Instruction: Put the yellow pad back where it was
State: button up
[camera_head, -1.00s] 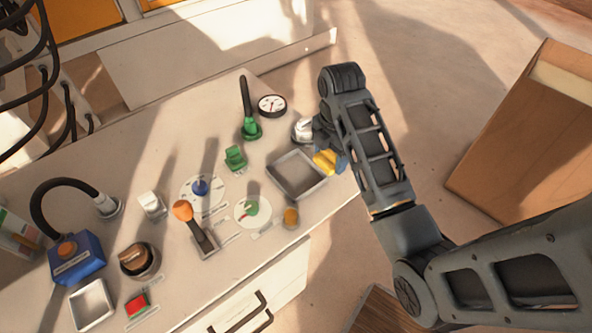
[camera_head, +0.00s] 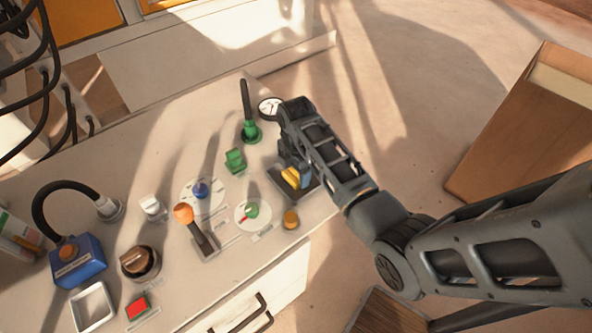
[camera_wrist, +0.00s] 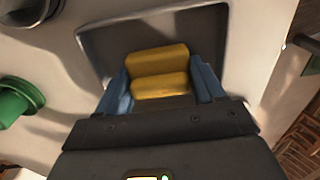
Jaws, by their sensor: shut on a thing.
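The yellow pad (camera_head: 290,178) is between the blue fingers of my gripper (camera_head: 296,181). The wrist view shows the pad (camera_wrist: 158,73) as two yellow bands, with a blue finger on each side, so my gripper (camera_wrist: 160,88) is shut on it. The pad is over the grey square tray (camera_head: 279,184), inside its outline as seen from the wrist. The tray's rim (camera_wrist: 84,38) shows at the left and top there. I cannot tell whether the pad touches the tray floor. My arm hides the tray's far right part in the head view.
A green block (camera_head: 235,160), a green-knob dial (camera_head: 251,211) and an orange knob (camera_head: 291,219) are nearby on the left and front. The table edge is close on the right.

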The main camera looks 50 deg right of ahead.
jog(key=shift+f, duration=0.1)
jog(key=o, duration=1)
notch_tip(320, 180, up, 12)
jog(key=shift+s, duration=0.15)
dwell(0.6)
